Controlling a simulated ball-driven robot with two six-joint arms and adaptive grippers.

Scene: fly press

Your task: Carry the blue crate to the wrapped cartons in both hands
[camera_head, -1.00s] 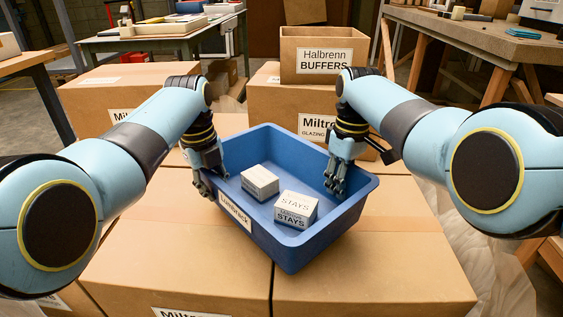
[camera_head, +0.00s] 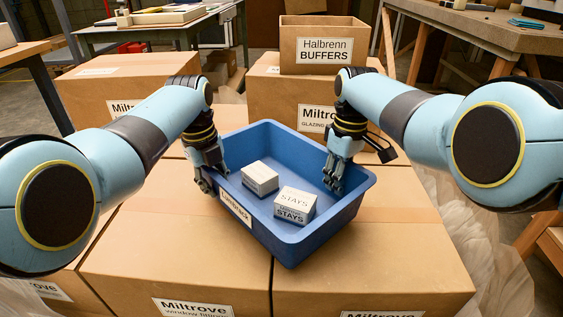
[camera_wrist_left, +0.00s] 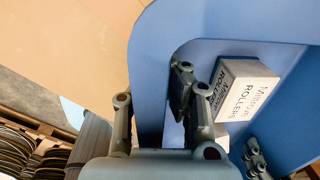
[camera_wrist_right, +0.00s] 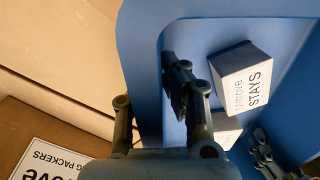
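The blue crate (camera_head: 293,238) is over the front cartons, turned at an angle, with two small white boxes inside: one (camera_head: 260,178) towards the left and one marked STAYS (camera_head: 295,204). I cannot tell whether its base touches the cartons. My left gripper (camera_head: 213,180) is shut on the crate's left wall; in the left wrist view its fingers straddle the wall (camera_wrist_left: 160,40). My right gripper (camera_head: 333,180) is shut on the right wall, which also shows in the right wrist view (camera_wrist_right: 140,50). The wrapped cartons (camera_head: 165,250) are brown, with Miltrove labels and clear film around their sides.
A smaller open Halbrenn BUFFERS box (camera_head: 323,45) stands on a back carton (camera_head: 275,100). A green-framed bench (camera_head: 150,38) stands behind, a wooden workbench (camera_head: 480,35) at the back right. A table edge (camera_head: 25,52) is at the left. Loose film (camera_head: 490,250) hangs at the right.

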